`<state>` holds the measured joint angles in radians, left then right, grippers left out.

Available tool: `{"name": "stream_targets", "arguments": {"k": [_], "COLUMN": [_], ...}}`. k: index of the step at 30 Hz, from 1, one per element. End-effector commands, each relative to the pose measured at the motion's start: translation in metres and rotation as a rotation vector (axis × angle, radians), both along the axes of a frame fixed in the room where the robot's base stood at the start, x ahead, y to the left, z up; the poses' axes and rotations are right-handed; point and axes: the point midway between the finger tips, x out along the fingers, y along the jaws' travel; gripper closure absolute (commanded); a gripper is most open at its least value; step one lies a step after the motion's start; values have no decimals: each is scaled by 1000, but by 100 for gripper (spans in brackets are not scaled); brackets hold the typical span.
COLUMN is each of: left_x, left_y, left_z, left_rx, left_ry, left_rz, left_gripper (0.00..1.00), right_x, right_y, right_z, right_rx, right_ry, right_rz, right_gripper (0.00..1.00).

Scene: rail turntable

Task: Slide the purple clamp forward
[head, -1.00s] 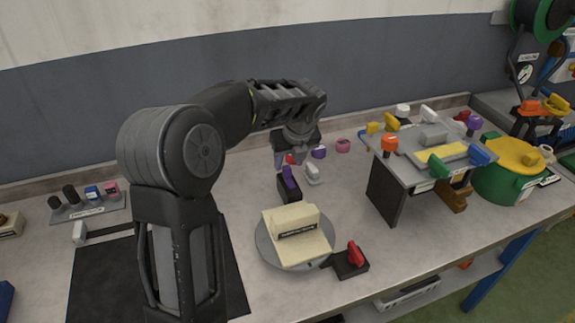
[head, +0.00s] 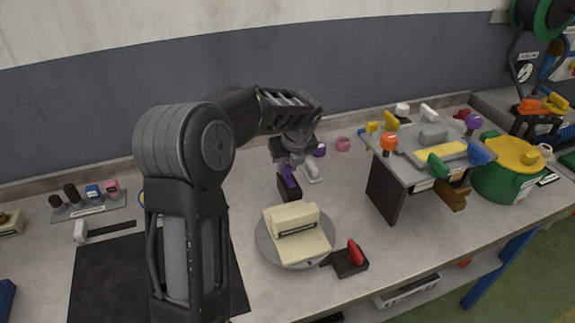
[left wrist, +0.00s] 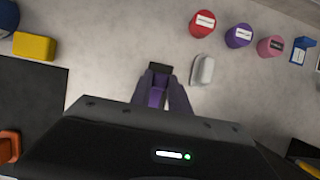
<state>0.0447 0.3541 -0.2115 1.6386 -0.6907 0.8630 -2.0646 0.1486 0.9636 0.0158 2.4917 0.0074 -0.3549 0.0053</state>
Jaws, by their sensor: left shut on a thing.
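The purple clamp (head: 289,176) stands on a small black base (head: 289,191) behind the turntable (head: 267,245). It also shows in the left wrist view (left wrist: 157,96), between the fingers. My left gripper (head: 287,164) reaches down from above and is shut on the purple clamp. The fingers hide part of the clamp's sides. The turntable is a grey disc carrying a cream block (head: 298,234) with a dark label. A red clamp (head: 355,252) on its black base is at the disc's front right. My right gripper is not in view.
Purple (left wrist: 238,36), red (left wrist: 202,24) and pink (left wrist: 270,47) round pieces lie behind. A raised stand (head: 388,187) with coloured parts is to the right. A black mat (head: 105,275) lies left.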

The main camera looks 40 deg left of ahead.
Motion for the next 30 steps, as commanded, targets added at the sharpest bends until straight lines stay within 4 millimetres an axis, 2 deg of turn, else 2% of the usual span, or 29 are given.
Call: {"name": "stream_targets", "arguments": {"k": [3,30], "left_x": [0,0], "left_y": [0,0], "left_z": [0,0], "left_rx": [0,0], "left_ry": [0,0], "left_rz": [0,0], "left_gripper": [100,100], "right_x": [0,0], "right_y": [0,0], "right_z": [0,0], "right_rx": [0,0], "right_ry": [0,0], "right_rz": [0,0], "right_gripper": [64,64]}}
